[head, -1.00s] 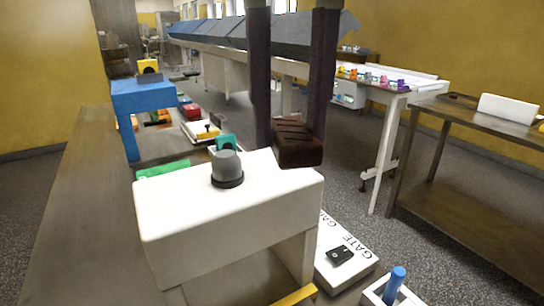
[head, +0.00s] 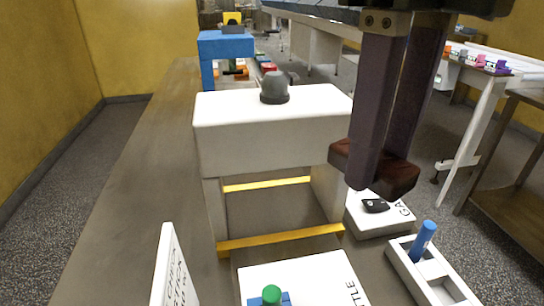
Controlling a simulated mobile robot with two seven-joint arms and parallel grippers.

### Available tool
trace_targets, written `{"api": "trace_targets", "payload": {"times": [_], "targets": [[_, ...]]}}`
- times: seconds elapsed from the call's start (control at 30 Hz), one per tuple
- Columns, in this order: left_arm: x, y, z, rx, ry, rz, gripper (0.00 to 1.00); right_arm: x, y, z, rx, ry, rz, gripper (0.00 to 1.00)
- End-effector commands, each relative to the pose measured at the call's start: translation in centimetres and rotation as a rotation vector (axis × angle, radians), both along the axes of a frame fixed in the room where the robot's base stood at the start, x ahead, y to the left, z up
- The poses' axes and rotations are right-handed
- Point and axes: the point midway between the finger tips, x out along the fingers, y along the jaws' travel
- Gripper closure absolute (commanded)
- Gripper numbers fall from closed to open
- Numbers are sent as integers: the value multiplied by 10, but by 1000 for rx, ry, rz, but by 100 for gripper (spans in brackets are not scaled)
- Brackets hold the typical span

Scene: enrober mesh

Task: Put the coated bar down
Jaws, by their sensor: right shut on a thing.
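The coated bar (head: 401,181) is a dark brown block. My right gripper (head: 382,172) is shut on it, with its two long dark fingers on either side. The bar hangs in the air at the right of the white arch-shaped machine (head: 272,135) and appears above the board with the black knob (head: 405,214). The fingers hide part of the bar. My left gripper is not in view.
The white machine has a grey dome (head: 274,88) on top and yellow strips across its opening. In front are a white board with a green knob (head: 272,294), an upright lettered sign (head: 172,272) and a tray with a blue peg (head: 423,240). A blue arch (head: 226,45) stands behind.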

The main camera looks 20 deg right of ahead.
Motion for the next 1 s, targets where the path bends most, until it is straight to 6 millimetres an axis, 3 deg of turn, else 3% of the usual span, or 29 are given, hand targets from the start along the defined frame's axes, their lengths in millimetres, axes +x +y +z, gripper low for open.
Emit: {"api": "trace_targets", "payload": {"times": [0.2,0.37,0.8,1.0], "targets": [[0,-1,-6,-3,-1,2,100,-5,0,-9,1,-2,-321,92],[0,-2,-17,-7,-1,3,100,-7,-1,-24,-1,-2,-402,92],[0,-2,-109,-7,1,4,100,-7,-1,-148,-1,0,-407,92],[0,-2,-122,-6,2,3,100,-6,-1,-168,-1,-2,-407,92]]}}
